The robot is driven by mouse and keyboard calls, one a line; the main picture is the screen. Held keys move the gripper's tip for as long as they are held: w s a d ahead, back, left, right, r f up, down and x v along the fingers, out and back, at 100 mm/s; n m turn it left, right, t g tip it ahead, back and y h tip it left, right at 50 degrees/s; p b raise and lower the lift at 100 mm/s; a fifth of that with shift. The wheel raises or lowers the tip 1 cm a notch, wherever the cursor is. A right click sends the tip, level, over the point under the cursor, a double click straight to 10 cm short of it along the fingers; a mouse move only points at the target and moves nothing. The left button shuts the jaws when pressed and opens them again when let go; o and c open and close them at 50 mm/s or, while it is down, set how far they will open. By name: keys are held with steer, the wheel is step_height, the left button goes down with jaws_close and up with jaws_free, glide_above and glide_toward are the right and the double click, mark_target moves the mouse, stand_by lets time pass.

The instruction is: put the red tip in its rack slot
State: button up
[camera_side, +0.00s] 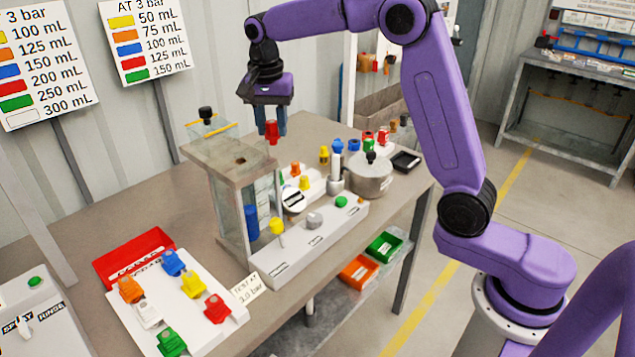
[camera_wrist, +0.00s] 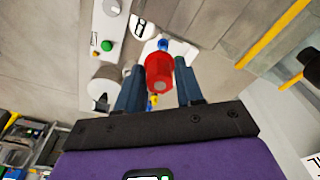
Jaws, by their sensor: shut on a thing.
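My gripper (camera_side: 271,126) is shut on a red tip (camera_side: 272,136) and holds it in the air above the bench, near the top of the glass-sided test stand. In the wrist view the red tip (camera_wrist: 159,72) sits between the two blue-grey fingers of my gripper (camera_wrist: 157,82). A small white rack (camera_side: 315,185) with orange and yellow tips stands on the bench behind the grey control panel. Its slots are too small to make out. A white board (camera_side: 190,325) at the front left bears several coloured tips, including another red one (camera_side: 217,308).
The test stand (camera_side: 235,152) rises left of my gripper, with a black knob on top. A steel pot (camera_side: 370,175) and several small coloured parts are at the bench's right. A red tray (camera_side: 133,257) lies at left. Bare bench shows left of the stand.

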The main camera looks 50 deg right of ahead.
steer(key=s+d+f+n, duration=0.8)
steer(key=d+f, duration=0.3)
steer(key=d, duration=0.2)
steer(key=w+d+f+m, duration=0.2)
steer(key=w+d+m, duration=0.6)
steer(key=w+m, duration=0.6)
steer(key=shift+m+g, duration=0.3)
steer(key=shift+m, duration=0.2)
steer(key=shift+s+a+f, duration=0.1)
steer(key=shift+s+f, duration=0.05)
steer(key=shift+f, duration=1.5)
steer(key=shift+s+d+f, duration=0.1)
steer(key=shift+s+f, duration=0.1)
steer(key=shift+f, duration=1.4)
steer(key=shift+s+a+f, duration=0.1)
steer(key=shift+s+f, duration=0.05)
steer(key=shift+f, duration=1.5)
steer(key=shift+f, duration=0.35)
steer(key=o, duration=0.8)
steer(key=shift+r, duration=0.1)
